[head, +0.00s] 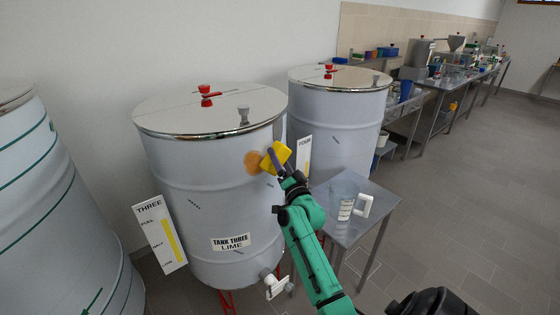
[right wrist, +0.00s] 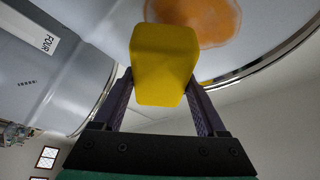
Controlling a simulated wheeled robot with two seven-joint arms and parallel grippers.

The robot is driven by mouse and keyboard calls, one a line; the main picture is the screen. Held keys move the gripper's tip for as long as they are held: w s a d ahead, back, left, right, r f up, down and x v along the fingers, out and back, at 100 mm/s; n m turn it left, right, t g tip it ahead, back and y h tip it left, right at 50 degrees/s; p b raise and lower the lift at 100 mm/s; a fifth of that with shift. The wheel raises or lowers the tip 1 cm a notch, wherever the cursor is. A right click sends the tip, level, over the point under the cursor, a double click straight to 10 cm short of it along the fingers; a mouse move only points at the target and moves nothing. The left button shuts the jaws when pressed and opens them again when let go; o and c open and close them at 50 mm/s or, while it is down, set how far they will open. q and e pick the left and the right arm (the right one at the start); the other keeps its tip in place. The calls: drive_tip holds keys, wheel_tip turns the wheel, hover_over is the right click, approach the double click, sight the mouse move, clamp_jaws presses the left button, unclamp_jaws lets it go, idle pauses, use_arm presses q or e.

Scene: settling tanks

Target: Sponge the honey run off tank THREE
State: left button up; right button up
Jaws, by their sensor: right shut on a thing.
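Tank three (head: 215,180) is a pale grey drum labelled "TANK THREE LIME", with a shiny lid and a red knob. An orange-brown honey patch (head: 253,162) is on its upper right side. My right gripper (head: 283,168) is shut on a yellow sponge (head: 276,156), just right of the patch. In the right wrist view the sponge (right wrist: 165,62) sits between the two fingers, and the honey (right wrist: 205,18) shows behind it, partly hidden by the sponge. I cannot tell whether the sponge touches the tank wall. My left gripper is not in view.
Tank four (head: 335,110) stands behind to the right. A level gauge board (head: 160,234) leans by tank three. Open floor lies at right.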

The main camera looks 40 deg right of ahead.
drive_tip(key=shift+w, duration=0.55)
